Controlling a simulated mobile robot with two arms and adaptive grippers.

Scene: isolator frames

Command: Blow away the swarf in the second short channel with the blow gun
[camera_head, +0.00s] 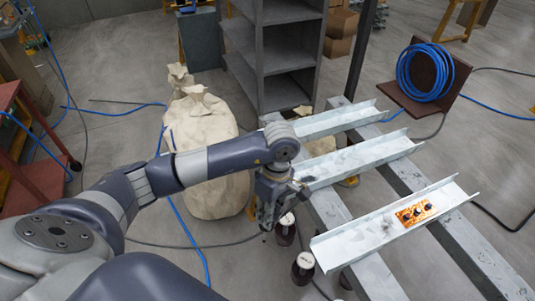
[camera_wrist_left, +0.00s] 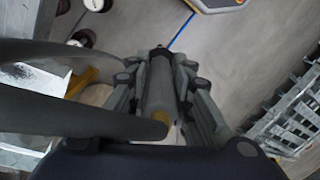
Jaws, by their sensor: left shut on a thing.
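My left gripper (camera_head: 268,208) hangs left of the metal channels, beside the left end of the middle one. In the left wrist view my left gripper (camera_wrist_left: 165,110) is shut around a grey cylindrical body with a yellowish end, which looks like the blow gun (camera_wrist_left: 160,88); its nozzle is not clear. Three short channels lie across two rails: a far channel (camera_head: 335,122), a middle channel (camera_head: 370,158) and a near channel (camera_head: 350,243). My right gripper is not in view.
An orange plate with black knobs (camera_head: 415,213) sits in the near channel. A beige sack (camera_head: 215,170), grey shelving (camera_head: 283,55) and a coiled blue hose (camera_head: 424,72) stand around. Rails (camera_head: 440,220) support the channels.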

